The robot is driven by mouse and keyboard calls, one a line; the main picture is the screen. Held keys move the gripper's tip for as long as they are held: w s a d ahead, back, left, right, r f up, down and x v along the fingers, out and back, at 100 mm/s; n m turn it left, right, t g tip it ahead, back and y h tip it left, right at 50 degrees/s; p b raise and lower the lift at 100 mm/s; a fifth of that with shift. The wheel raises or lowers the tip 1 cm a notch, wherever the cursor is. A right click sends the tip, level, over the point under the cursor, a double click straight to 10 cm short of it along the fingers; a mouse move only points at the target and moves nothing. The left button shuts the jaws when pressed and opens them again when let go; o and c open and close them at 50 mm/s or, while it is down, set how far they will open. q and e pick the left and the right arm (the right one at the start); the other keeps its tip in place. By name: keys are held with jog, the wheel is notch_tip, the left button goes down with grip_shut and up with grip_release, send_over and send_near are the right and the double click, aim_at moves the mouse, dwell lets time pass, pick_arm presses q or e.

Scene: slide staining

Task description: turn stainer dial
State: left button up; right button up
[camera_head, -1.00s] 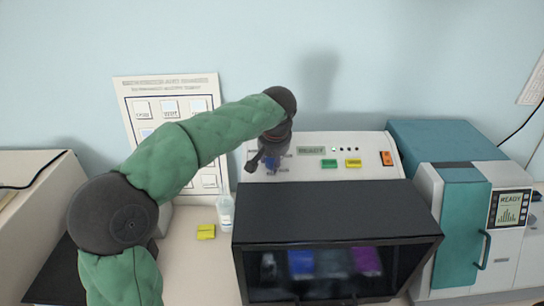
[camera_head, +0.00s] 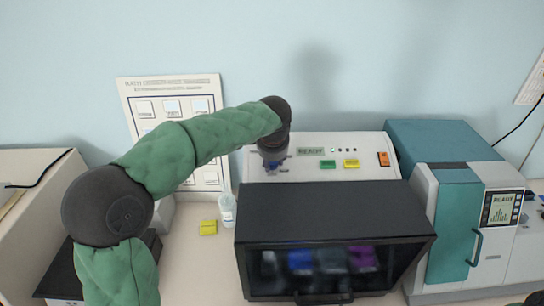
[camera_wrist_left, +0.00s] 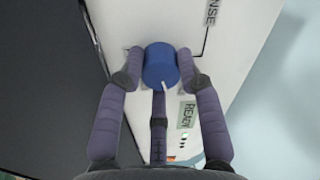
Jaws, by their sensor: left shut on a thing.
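The stainer (camera_head: 335,205) has a dark hood and a white control panel with a READY display. Its blue dial (camera_wrist_left: 160,62) carries a short white pointer mark, seen in the left wrist view. My left gripper (camera_head: 273,162) reaches down onto the panel left of the display and hides most of the dial in the head view. In the left wrist view its fingers (camera_wrist_left: 158,80) are closed around the dial, one on each side and a third below it.
Green and yellow buttons (camera_head: 328,164) and an orange switch (camera_head: 384,159) sit right of the dial. A clear bottle (camera_head: 227,211) and a yellow block (camera_head: 208,228) stand left of the stainer. A teal and white machine (camera_head: 455,215) stands close on the right.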

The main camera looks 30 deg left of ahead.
pick_arm(q)
jog(key=m+p, duration=0.1)
jog(key=m, duration=0.2)
jog(key=m+p, duration=0.1)
jog(key=m, duration=0.1)
jog(key=shift+w+a+r+m+p, duration=0.1)
jog(key=shift+w+r+m+p, duration=0.05)
jog(key=shift+r+m+p, duration=0.2)
jog(key=shift+f+m+p, duration=0.1)
jog(key=shift+m+p, duration=0.75)
jog(key=shift+m, duration=0.7)
jog(key=shift+f, duration=0.1)
jog(key=o, duration=1)
jog(key=shift+o, duration=0.7)
jog(key=shift+d+f, duration=0.1)
jog(key=shift+d, duration=0.1)
jog(key=v, duration=1.2)
jog(key=shift+a, duration=0.15)
